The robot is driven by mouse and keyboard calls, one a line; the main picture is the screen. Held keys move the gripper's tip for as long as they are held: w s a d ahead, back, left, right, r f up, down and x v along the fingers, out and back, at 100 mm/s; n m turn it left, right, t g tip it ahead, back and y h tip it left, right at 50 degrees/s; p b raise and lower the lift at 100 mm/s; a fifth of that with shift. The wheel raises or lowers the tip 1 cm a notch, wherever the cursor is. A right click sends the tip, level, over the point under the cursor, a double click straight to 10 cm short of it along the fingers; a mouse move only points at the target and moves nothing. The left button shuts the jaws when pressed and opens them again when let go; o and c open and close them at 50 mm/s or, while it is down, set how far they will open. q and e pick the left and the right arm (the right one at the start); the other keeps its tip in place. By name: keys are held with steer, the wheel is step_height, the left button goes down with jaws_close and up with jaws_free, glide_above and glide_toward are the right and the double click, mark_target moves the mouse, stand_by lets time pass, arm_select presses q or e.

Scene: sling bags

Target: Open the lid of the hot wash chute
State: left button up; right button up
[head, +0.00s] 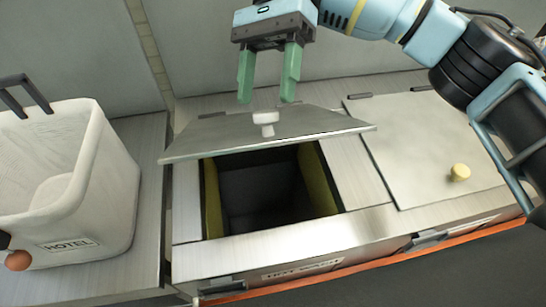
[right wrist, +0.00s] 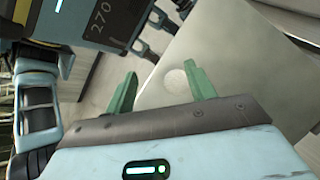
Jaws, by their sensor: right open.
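The hot wash chute lid (head: 320,124) is a flat metal plate, raised and tilted back along the far side of its opening. Its white knob (head: 266,120) faces up toward my right gripper (head: 267,98). The chute opening (head: 265,190) is uncovered, with a dark inside and yellowish side walls. A label reading HOT WASH (head: 300,269) is on the front. My right gripper is open, its green fingers just above the knob. In the right wrist view the round knob (right wrist: 175,80) shows between the fingers, against the lid (right wrist: 232,62). My left gripper is not in view.
A second, closed lid (head: 420,140) with a yellow knob (head: 460,172) lies to the right of the opening. A white bin (head: 108,185) marked HOTEL stands on the left counter. A wall rises behind. An orange strip (head: 400,262) runs along the front edge.

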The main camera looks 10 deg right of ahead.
steer(key=s+a+r+b, duration=0.1)
steer(key=s+a, duration=0.1)
steer(key=s, duration=1.3)
steer(key=shift+s, duration=0.2)
steer(key=shift+c, duration=0.3)
